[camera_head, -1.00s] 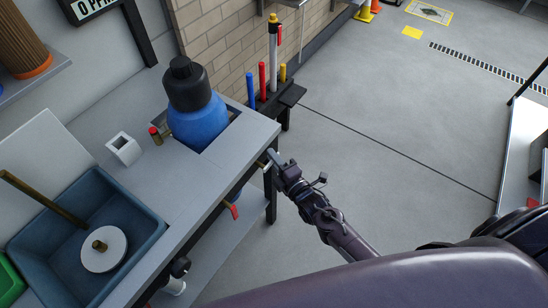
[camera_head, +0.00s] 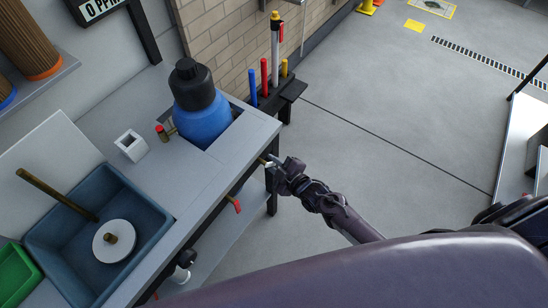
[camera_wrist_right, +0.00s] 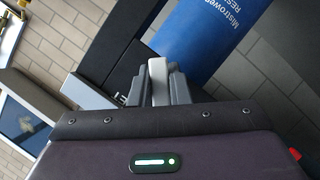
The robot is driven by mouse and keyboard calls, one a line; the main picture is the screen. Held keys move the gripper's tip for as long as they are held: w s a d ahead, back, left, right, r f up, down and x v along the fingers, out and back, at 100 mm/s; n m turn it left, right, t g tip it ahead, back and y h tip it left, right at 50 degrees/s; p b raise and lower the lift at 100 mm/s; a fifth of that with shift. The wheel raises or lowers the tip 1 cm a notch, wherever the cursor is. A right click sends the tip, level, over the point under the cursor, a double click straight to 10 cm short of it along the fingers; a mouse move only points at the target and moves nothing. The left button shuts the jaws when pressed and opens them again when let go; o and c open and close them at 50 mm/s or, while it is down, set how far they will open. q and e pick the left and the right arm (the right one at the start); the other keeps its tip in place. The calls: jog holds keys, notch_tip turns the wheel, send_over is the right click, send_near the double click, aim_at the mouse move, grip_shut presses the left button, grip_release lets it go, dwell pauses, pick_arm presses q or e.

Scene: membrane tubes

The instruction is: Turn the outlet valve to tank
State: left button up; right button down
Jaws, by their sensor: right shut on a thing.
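The blue tank (camera_head: 203,122) with a black cap stands in a cutout of the grey bench. My right gripper (camera_head: 272,163) is at the bench's right front edge, below the top. It is shut on a small pale valve handle, which shows between the fingers in the right wrist view (camera_wrist_right: 158,76). A red lever (camera_head: 237,206) hangs under the bench front. My left gripper is not in view.
A blue basin (camera_head: 48,232) with a white disc is sunk in the bench at left. A small red-topped fitting (camera_head: 162,132) and a white square holder (camera_head: 130,146) are near the tank. A tool rack (camera_head: 283,100) stands behind.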

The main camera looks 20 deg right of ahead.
jog(key=m, duration=0.1)
jog(key=m+g, duration=0.1)
jog(key=shift+s+a+f+m+y+p, duration=0.3)
jog(key=shift+s+a+f+y+p, duration=0.05)
jog(key=shift+a+y+p, duration=0.05)
jog(key=shift+s+a+f+m+g+y, duration=0.1)
jog(key=shift+s+a+m+g+y, duration=0.25)
jog(key=shift+m, duration=0.4)
jog(key=shift+s+a+f+m+g+y, duration=0.1)
jog(key=shift+a+m+g+y, duration=0.2)
jog(key=shift+m+g+y, duration=0.35)
jog(key=c, duration=1.6)
grip_release()
jog(key=shift+c, duration=0.2)
jog(key=shift+s, duration=0.1)
jog(key=v, duration=0.7)
jog(key=shift+s+r+p, duration=0.2)
jog(key=shift+s+p, duration=0.1)
jog(key=shift+p, duration=0.1)
jog(key=shift+d, duration=0.15)
